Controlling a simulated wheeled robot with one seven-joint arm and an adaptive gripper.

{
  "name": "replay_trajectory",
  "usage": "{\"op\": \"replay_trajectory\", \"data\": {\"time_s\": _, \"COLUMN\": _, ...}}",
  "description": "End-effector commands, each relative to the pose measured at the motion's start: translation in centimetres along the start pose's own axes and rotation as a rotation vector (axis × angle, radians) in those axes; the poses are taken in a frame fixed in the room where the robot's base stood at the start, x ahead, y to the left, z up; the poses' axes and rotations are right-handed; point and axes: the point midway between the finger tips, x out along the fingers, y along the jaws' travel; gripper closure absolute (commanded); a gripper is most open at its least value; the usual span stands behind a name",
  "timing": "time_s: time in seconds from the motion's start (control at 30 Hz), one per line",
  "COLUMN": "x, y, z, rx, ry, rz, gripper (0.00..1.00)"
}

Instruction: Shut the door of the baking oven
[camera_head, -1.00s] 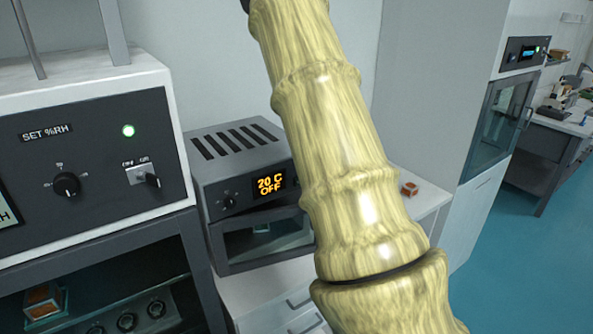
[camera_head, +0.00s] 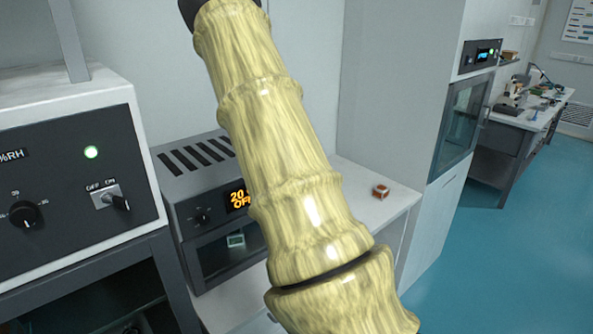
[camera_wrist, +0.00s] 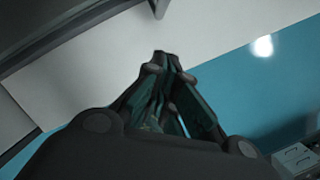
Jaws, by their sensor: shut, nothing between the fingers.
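The baking oven (camera_head: 186,190) is a small grey box with slots on top and an orange display reading about 20 and OFF. It stands on a white counter in the head view. Below its panel is a dark opening or glass front (camera_head: 215,262) with a small pale thing behind it. My yellow arm covers the oven's right side, so I cannot tell how the door stands. My gripper (camera_wrist: 165,62) shows in the wrist view, shut and empty, with a white surface and blue floor beyond it. I see no contact with the oven.
A large unit with a knob and green light (camera_head: 70,165) stands close on the left. A small brown-and-white cube (camera_head: 380,191) lies on the counter, right of my arm. A tall cabinet with a glass door (camera_head: 462,125) stands behind; blue floor at right is open.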

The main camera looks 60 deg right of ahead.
Motion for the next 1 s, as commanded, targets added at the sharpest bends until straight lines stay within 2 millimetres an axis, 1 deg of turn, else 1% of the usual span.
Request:
{"op": "replay_trajectory", "data": {"time_s": 0.17, "x": 0.0, "y": 0.4, "z": -1.1, "rx": -0.005, "ry": 0.0, "rz": 0.0, "gripper": 1.0}}
{"op": "replay_trajectory", "data": {"time_s": 0.43, "x": -0.6, "y": 1.3, "z": -3.6, "rx": -0.015, "ry": 0.0, "rz": 0.004, "gripper": 1.0}}
{"op": "replay_trajectory", "data": {"time_s": 0.5, "x": -2.4, "y": 1.3, "z": -3.3, "rx": -0.016, "ry": -0.002, "rz": 0.005, "gripper": 1.0}}
{"op": "replay_trajectory", "data": {"time_s": 0.6, "x": -3.9, "y": 1.4, "z": -3.3, "rx": -0.018, "ry": -0.002, "rz": 0.004, "gripper": 1.0}}
{"op": "replay_trajectory", "data": {"time_s": 1.0, "x": -8.8, "y": 1.2, "z": -3.4, "rx": -0.018, "ry": -0.002, "rz": 0.004, "gripper": 1.0}}
